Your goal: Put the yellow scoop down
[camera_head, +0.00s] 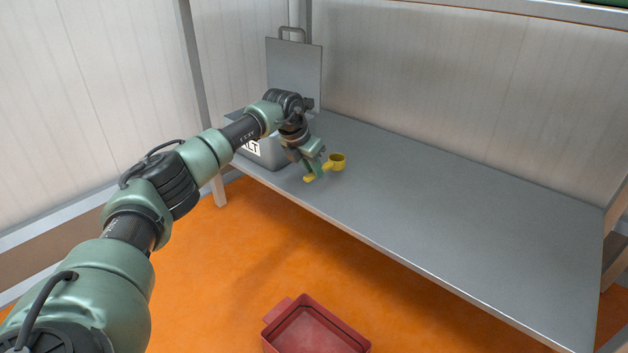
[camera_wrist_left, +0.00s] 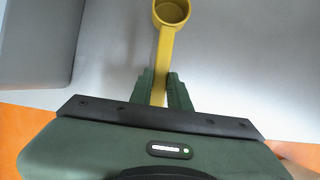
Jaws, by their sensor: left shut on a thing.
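The yellow scoop (camera_head: 337,161) has a round cup and a straight handle. My left gripper (camera_head: 318,170) is shut on its handle, near the front edge of the grey shelf (camera_head: 450,220). In the left wrist view the scoop's cup (camera_wrist_left: 171,12) points away from the gripper (camera_wrist_left: 166,90), and the handle runs between the two green fingers. The cup's opening faces up. I cannot tell whether the scoop touches the shelf surface or hangs just above it. My right gripper does not show.
A grey box labelled "ALT" in its visible part (camera_head: 268,152), with its lid (camera_head: 292,68) raised, stands left of the gripper. A red tray (camera_head: 316,332) lies below on the orange floor. The shelf's middle and right are clear.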

